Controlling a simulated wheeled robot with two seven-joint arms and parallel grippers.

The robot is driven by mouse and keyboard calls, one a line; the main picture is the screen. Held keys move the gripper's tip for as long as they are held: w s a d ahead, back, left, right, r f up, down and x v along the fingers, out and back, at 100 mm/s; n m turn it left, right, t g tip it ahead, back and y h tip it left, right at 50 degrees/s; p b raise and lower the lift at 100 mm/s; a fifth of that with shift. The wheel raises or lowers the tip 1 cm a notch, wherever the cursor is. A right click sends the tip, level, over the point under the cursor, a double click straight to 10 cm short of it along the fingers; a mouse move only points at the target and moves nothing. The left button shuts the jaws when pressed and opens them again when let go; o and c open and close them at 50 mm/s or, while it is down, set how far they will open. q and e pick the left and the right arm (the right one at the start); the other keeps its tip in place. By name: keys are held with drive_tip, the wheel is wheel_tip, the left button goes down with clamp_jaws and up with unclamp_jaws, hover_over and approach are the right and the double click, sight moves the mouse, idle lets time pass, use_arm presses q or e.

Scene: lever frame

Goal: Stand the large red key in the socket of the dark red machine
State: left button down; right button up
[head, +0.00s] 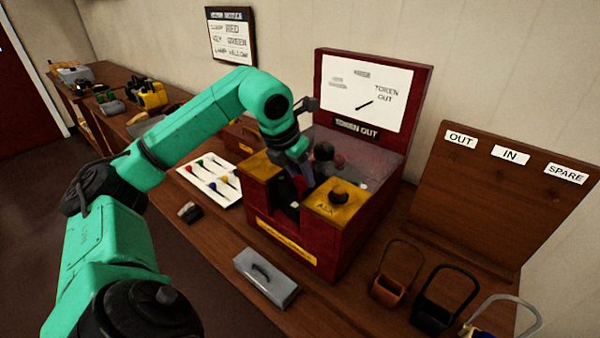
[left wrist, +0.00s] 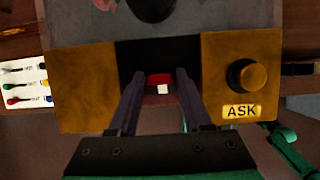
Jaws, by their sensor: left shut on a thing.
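The dark red machine (head: 350,228) stands on the wooden bench, with yellow-brown plates on its top and a dark gap between them. My left gripper (head: 299,190) reaches down into this gap from above. In the left wrist view its two fingers (left wrist: 158,88) are shut on a red piece with a white patch, the large red key (left wrist: 159,78). Only the key's top end shows; its lower part is hidden. The socket is hidden, so I cannot tell whether the key is in it. My right gripper is not in view.
An ASK button (head: 338,195) is on the machine's right plate. A grey box (head: 266,278) lies in front. A white tray of small coloured keys (head: 203,172) is to the left. Several handled baskets stand at the right, below a board (head: 497,215) labelled OUT, IN, SPARE.

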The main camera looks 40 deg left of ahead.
use_arm(q)
drive_tip(key=shift+f+b, duration=0.85)
drive_tip(key=shift+f, duration=0.25)
drive_tip(key=shift+c, duration=1.3)
unclamp_jaws()
drive_tip(key=p+v, duration=0.2)
drive_tip(key=v, duration=0.5)
drive_tip(key=shift+r, duration=0.1)
